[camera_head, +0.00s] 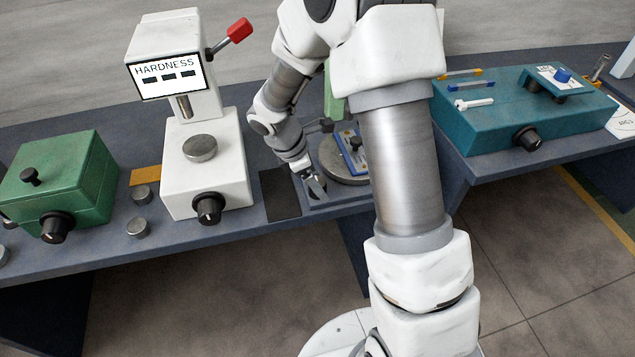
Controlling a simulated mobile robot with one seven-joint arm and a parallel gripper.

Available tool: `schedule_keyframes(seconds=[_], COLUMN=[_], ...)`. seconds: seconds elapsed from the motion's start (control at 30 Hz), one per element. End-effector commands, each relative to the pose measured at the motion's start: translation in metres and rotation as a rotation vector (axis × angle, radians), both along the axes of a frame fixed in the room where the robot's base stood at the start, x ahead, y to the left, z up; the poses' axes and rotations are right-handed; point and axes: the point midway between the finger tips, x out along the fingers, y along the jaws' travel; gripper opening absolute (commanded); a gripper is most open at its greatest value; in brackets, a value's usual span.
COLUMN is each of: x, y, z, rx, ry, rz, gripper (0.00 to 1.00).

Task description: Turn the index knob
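My gripper (316,187) is low at the bench's front edge, at the left front corner of a round-table device (330,168). Its fingers are small and dark here, so I cannot tell whether they are apart or whether they touch anything. The device has a grey disc with a blue block (352,150) on it, and my arm covers its right side. No knob on this device is clearly visible. Black knobs show on the white hardness tester (208,208), the green box (54,229) and the teal machine (528,138). No index label is readable on any of them.
The white hardness tester (180,165) with a red-tipped lever stands left of my gripper, beyond a dark mat (279,194). Small metal discs (138,227) lie between it and the green box (65,180). The teal machine (480,115) is at right.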

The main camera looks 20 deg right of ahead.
Motion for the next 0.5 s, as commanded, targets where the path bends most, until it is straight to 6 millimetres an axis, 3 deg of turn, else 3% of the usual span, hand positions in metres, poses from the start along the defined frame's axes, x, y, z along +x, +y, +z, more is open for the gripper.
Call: schedule_keyframes(seconds=[0.33, 0.5], x=[0.0001, 0.0001], y=[-0.0018, -0.0016], z=[-0.0036, -0.0034], rx=[0.0, 0.0], ry=[0.0, 0.0], rz=[0.0, 0.0], gripper=[0.82, 0.52])
